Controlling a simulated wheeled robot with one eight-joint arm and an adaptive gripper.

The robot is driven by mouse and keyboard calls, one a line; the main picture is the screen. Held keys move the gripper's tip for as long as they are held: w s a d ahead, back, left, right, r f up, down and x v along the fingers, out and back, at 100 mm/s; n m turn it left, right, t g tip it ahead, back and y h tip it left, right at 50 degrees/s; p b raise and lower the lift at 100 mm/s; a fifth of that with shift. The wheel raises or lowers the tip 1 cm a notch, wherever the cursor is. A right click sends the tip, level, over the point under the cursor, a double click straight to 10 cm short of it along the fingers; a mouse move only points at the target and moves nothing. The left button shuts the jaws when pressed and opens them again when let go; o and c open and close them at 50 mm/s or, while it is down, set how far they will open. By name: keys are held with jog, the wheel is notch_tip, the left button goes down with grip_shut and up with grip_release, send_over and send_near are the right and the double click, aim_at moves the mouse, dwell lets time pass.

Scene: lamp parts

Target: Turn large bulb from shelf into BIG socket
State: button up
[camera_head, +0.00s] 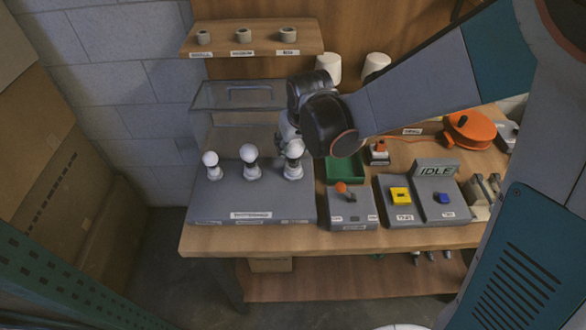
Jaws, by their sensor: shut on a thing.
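The large white bulb (294,148) is upright at the right-hand socket (293,173) of a grey board. My gripper (289,135) comes down over it from above and is shut on it, with the fingers partly hidden by my dark wrist. The bulb's lower end meets the socket, but I cannot tell how deep it sits. Two other white bulbs stand upright in the left socket (211,163) and the middle socket (250,160).
A green tray (345,168), a lever box (350,208) and a button panel (428,203) reading IDLE lie to the right. Two white shades (328,67) and an orange reel (468,130) are farther back.

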jog(key=shift+f+b, duration=0.7)
jog(key=shift+f, duration=0.1)
dwell(2.4)
dwell(0.3)
jog(key=m+h, duration=0.1)
jog(key=m, duration=0.2)
jog(key=shift+m, duration=0.4)
jog(key=m+h, duration=0.1)
jog(key=m, duration=0.2)
jog(key=shift+d+h+b, duration=0.1)
jog(key=shift+h+b, duration=0.2)
jog(key=shift+m, duration=0.4)
jog(key=m+h, duration=0.1)
jog(key=m, duration=0.1)
jog(key=m+g, duration=0.1)
jog(key=m, duration=0.1)
jog(key=shift+f+m+h, duration=0.1)
jog(key=shift+m+h, duration=0.2)
jog(key=shift+h, duration=0.1)
jog(key=shift+s+m+g+b, duration=0.1)
jog(key=shift+m+g+b, duration=0.2)
jog(key=shift+m, duration=0.5)
